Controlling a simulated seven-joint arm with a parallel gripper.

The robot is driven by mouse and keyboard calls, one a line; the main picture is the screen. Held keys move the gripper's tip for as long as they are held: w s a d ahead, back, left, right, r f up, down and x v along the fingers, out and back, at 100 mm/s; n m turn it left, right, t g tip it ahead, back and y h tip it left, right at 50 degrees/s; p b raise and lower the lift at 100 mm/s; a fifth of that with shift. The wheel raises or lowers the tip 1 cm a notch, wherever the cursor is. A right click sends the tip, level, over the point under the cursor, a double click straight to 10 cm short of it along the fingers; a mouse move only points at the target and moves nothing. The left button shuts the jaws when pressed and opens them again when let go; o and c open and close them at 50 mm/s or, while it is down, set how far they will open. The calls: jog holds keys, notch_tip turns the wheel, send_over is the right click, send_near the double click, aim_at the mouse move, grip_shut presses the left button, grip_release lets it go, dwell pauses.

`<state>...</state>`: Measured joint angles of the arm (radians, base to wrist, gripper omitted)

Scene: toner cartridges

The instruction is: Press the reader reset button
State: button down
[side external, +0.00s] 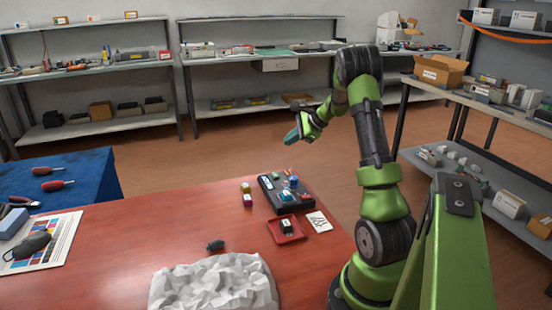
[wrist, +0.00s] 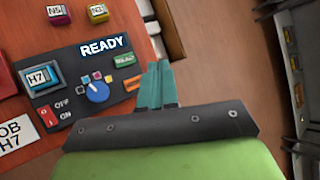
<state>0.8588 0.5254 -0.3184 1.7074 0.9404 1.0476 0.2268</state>
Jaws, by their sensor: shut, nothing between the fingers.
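The dark reader (side external: 300,207) lies on the red table; in the wrist view its panel (wrist: 70,60) shows a lit READY display (wrist: 101,48). Below the display is a small green button (wrist: 124,60) with blurred lettering, probably the reset button. A cartridge marked H7 (wrist: 40,76) sits in the reader's socket. The panel also has a blue knob (wrist: 97,91) and a red ON/OFF switch (wrist: 47,117). My gripper (side external: 292,136) is above and beyond the reader in the side view. Its teal fingers (wrist: 159,66) are shut and empty, appearing right of the green button, apparently apart from it.
Cartridges N5 (wrist: 59,14) and another (wrist: 97,12) stand beside the reader. A red tray (side external: 275,237) holds a dark cartridge (side external: 286,227), with a white card (side external: 319,222) alongside. A crumpled grey-white mass (side external: 215,285) fills the front. Shelves (side external: 265,59) stand behind.

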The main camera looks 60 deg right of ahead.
aim_at(290, 173)
jog(key=shift+f, duration=4.45)
jog(key=shift+f, duration=0.1)
jog(key=shift+f, duration=0.3)
jog(key=shift+f, duration=0.4)
jog(key=shift+r, duration=0.8)
jog(key=shift+r, duration=2.55)
